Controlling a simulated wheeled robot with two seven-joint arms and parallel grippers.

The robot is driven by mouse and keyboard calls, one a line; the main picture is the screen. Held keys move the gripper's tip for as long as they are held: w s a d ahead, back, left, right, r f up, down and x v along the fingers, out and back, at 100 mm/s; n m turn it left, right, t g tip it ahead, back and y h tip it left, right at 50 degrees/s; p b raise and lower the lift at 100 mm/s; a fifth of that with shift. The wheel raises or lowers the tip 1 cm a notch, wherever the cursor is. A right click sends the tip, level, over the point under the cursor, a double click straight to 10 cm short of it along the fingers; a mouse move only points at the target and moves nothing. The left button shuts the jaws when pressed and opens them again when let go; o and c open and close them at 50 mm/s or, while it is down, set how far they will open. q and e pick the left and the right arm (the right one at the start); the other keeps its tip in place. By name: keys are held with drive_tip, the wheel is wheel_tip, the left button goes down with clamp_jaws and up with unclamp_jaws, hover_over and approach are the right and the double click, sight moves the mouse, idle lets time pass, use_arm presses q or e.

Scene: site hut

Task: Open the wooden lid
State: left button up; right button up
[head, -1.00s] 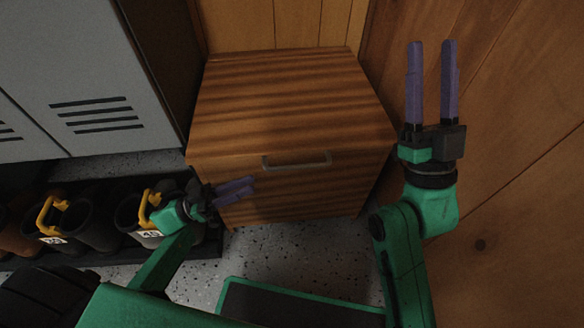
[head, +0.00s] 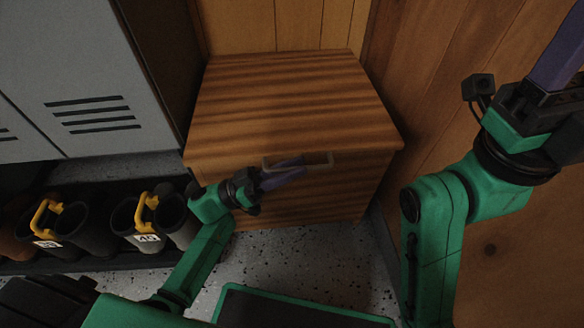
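A wooden box with a striped-grain lid (head: 290,100) stands against the back wall, and the lid lies closed on it. A pale bar handle (head: 318,161) sits at the lid's front edge. My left gripper (head: 300,170) is at the left part of this handle, its purple fingers pointing right and overlapping it. The fingers look close together; I cannot tell whether they touch or grip the handle. My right gripper (head: 556,60) is raised at the upper right, away from the box, with its fingertips cut off by the frame edge.
A grey locker (head: 90,80) stands on the left. Below it, several boots with yellow handles (head: 146,212) stand on a dark tray. A wooden wall (head: 450,90) closes off the right side. Speckled floor (head: 270,255) is free in front of the box.

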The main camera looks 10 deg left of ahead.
use_arm(q)
clamp_jaws()
idle(1.4)
